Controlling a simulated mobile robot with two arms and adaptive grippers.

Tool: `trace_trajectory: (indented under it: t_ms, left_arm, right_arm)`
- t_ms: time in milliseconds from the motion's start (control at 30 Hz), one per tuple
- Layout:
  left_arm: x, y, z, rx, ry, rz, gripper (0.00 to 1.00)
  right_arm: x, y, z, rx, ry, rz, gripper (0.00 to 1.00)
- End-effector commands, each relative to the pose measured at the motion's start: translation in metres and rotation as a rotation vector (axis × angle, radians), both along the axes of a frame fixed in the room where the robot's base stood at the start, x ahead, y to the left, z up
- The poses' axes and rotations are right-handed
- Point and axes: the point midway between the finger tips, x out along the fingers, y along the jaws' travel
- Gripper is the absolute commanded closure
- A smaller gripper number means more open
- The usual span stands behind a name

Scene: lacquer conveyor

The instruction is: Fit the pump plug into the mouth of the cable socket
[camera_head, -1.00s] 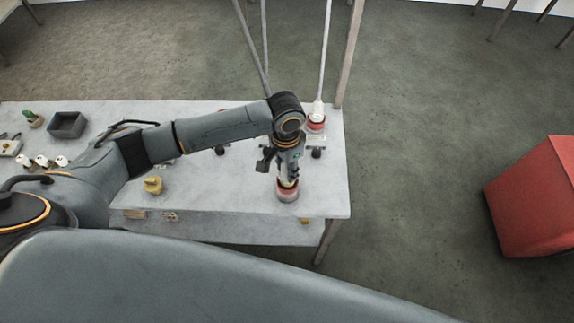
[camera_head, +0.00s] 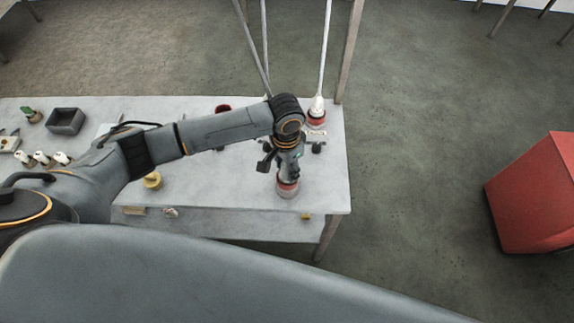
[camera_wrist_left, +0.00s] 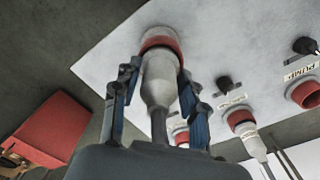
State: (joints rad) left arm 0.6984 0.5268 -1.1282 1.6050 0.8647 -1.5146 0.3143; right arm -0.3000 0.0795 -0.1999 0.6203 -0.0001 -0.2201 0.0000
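My left gripper (camera_head: 287,167) points down over the right part of the pale table (camera_head: 235,185), its fingers on both sides of the pump plug. In the left wrist view the gripper (camera_wrist_left: 160,90) is shut on the plug's white tapering body (camera_wrist_left: 161,80), with a grey cable at its near end. At the plug's far end is a red ring, with a whitish rim beyond. In the head view a red and pale round piece, seemingly the cable socket (camera_head: 288,191), stands on the table under the gripper, in line with the plug. How deep the plug sits is hidden. My right gripper is out of view.
A white plug with a red ring (camera_head: 317,110) stands at the back right on a cable. Labelled red sockets (camera_wrist_left: 303,92) line the table. A yellow piece (camera_head: 152,180) and a dark tray (camera_head: 66,121) are to the left. A red box (camera_head: 535,195) stands off the right edge.

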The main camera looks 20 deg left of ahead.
Motion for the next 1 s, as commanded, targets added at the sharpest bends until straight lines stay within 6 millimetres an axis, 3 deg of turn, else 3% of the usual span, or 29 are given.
trace_trajectory:
  t_ms: [467, 1000]
  left_arm:
    - [0.001, 0.000, 0.008, -0.001, -0.002, 0.000, 0.39]
    - [0.002, 0.002, 0.108, -0.001, -0.003, 0.000, 0.39]
  right_arm:
    - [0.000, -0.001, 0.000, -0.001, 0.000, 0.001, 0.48]
    - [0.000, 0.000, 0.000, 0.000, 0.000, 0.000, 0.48]
